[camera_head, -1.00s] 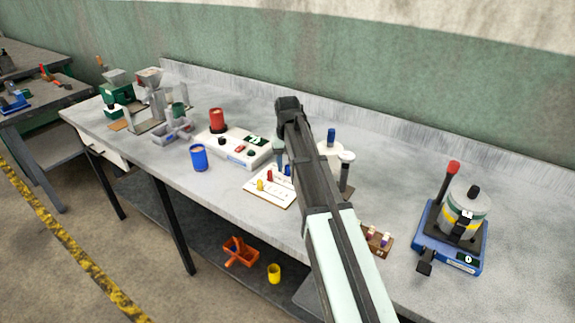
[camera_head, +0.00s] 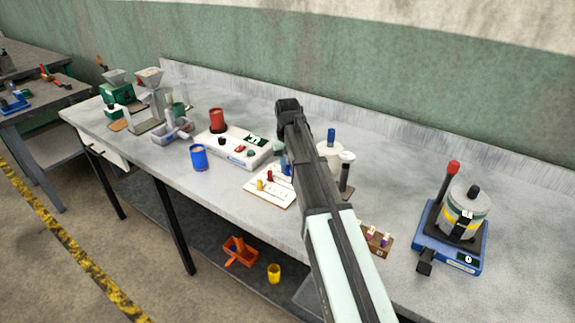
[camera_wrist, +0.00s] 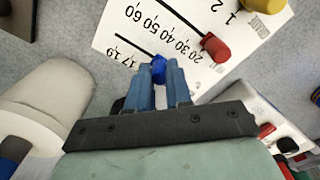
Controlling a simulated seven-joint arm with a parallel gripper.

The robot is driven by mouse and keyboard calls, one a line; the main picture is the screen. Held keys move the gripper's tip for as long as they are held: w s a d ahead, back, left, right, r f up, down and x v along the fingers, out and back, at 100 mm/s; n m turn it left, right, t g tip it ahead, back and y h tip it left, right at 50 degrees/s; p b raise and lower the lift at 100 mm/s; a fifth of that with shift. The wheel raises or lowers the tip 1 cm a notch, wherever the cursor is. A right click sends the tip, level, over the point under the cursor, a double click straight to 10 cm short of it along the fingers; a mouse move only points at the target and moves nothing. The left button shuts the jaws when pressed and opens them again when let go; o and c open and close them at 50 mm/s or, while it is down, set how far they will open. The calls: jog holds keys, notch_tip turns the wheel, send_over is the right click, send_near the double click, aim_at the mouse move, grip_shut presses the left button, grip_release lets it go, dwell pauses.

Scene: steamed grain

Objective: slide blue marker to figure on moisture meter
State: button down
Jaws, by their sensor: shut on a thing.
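The blue marker (camera_wrist: 158,68) sits on the white scale board (camera_wrist: 118,15) in the wrist view, at the lower-right end of a black slot line. The figures beside this slot look like 17 to 19, partly hidden by my gripper. My gripper (camera_wrist: 163,80) is shut on the blue marker, with a blue finger on each side.
A red marker (camera_wrist: 215,47) and a yellow marker (camera_wrist: 265,5) stand on the board's other slots. A blue cup (camera_head: 198,158) stands left of the board. White containers (camera_head: 330,152) stand close to the right, behind my arm. A blue-based device (camera_head: 437,247) is far right.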

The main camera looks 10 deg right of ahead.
dwell(0.3)
jog(key=shift+w+a, duration=1.35)
jog(key=shift+w, duration=0.05)
jog(key=c, duration=1)
grip_release()
jog(key=shift+c, duration=0.2)
notch_tip(320, 180, up, 14)
